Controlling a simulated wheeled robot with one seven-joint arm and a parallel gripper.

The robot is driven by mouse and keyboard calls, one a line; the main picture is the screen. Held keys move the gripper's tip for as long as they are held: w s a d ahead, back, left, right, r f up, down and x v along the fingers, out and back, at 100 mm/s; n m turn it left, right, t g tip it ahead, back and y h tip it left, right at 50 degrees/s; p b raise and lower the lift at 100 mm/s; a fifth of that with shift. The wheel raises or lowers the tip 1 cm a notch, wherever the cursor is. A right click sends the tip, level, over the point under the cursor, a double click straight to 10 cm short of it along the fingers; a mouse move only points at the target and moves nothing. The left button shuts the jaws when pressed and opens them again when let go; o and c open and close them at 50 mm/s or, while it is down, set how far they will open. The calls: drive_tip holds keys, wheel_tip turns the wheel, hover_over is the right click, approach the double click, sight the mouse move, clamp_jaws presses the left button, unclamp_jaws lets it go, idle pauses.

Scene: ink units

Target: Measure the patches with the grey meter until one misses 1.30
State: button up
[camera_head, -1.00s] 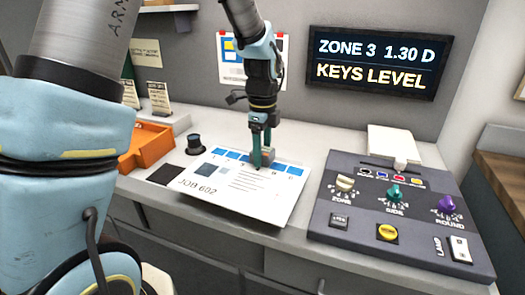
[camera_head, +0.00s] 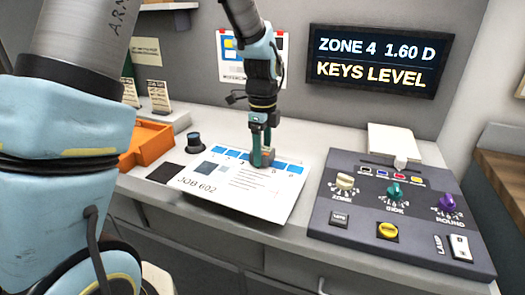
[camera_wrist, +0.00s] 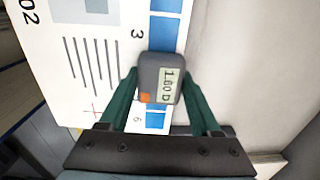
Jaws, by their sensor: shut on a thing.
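My gripper (camera_head: 262,160) is shut on the grey meter (camera_wrist: 160,78), over the row of blue patches along the far edge of the JOB 602 sheet (camera_head: 215,190). In the wrist view, the meter's display reads 1.60 D and an orange button shows near its lower corner. The meter covers the patch between a blue patch (camera_wrist: 167,30) and another blue patch (camera_wrist: 155,120); the numerals 3 and 6 show beside the row. The wall screen (camera_head: 378,62) reads ZONE 4 1.60 D and KEYS LEVEL.
The console (camera_head: 365,230) with the cream, green and purple knobs stands to the right of the sheet. An orange tray (camera_head: 148,142), a dark round knob-like piece (camera_head: 195,142) and a black square (camera_head: 164,173) lie to the left. A pale pad (camera_head: 392,140) lies behind the console.

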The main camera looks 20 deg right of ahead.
drive_tip(key=shift+r, duration=0.1)
drive_tip(key=shift+r+p, duration=1.4)
drive_tip(key=shift+r, duration=0.1)
idle(0.5)
